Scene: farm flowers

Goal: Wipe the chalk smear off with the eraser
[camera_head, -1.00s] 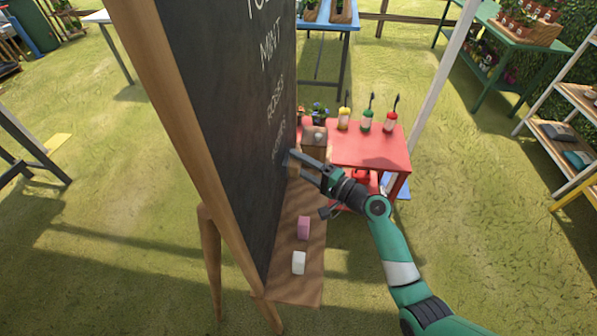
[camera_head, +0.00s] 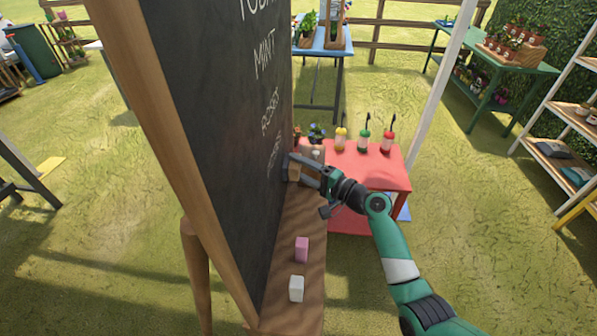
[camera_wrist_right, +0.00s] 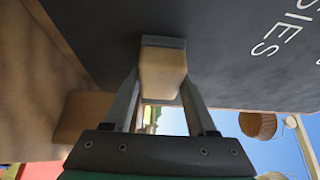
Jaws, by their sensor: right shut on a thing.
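The eraser (camera_wrist_right: 163,72), a pale wooden block with a grey pad, is clamped between the two fingers of my right gripper (camera_head: 303,170) in the right wrist view. Its pad faces the dark chalkboard (camera_wrist_right: 110,25) and appears to be at or very near the surface. The chalkboard (camera_head: 215,110) stands at left in the head view, seen at a steep angle, with white lettering. In the head view the eraser is too small and partly hidden to make out well. I cannot make out a distinct chalk smear. My left gripper is not in view.
A pink block (camera_head: 302,249) and a white block (camera_head: 296,289) sit on the board's wooden ledge (camera_head: 275,314). A red table (camera_head: 375,168) with several bottles stands behind.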

